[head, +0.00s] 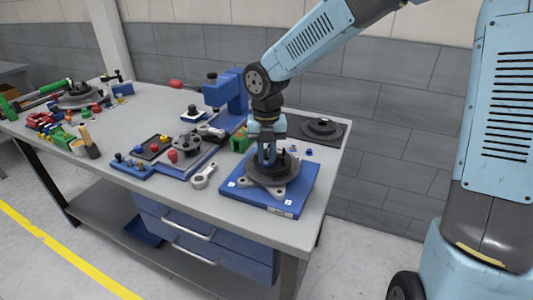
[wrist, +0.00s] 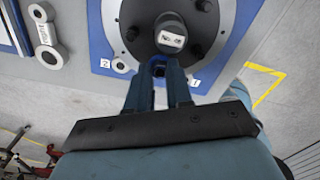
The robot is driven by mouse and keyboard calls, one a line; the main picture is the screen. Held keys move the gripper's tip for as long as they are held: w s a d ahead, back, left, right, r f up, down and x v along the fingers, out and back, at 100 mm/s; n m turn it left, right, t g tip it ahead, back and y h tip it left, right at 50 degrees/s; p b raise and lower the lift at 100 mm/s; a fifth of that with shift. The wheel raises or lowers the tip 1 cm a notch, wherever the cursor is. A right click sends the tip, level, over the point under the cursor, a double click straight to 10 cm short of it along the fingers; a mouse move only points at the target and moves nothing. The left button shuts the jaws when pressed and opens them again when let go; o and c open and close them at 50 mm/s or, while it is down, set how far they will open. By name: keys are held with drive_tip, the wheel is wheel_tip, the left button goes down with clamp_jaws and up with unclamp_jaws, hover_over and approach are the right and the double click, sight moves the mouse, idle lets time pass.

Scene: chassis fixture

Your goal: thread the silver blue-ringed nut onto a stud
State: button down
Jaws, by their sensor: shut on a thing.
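The chassis fixture is a blue base plate (head: 255,203) with a grey lobed flange and a dark round hub (head: 285,168) on top. In the wrist view the dark disc (wrist: 140,38) carries several small studs around a central post with a light label (wrist: 172,39). My gripper (head: 267,160) points down at the fixture. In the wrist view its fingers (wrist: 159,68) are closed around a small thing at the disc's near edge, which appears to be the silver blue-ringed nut. The fingers hide most of it, and I cannot tell whether it touches a stud.
Left of the fixture lie a grey link (head: 204,176), a blue tray with knobs (head: 135,168) and a blue press-like stand (head: 228,95). A dark plate with a disc (head: 322,127) lies behind. Small blue pieces lie near the fixture's back right.

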idle(0.3)
drive_tip(key=shift+m, duration=1.7)
drive_tip(key=shift+a+f+m, duration=0.1)
drive_tip(key=shift+m, duration=1.6)
drive_tip(key=m, duration=0.3)
drive_tip(key=shift+f+m, duration=0.1)
drive_tip(key=shift+m, duration=0.2)
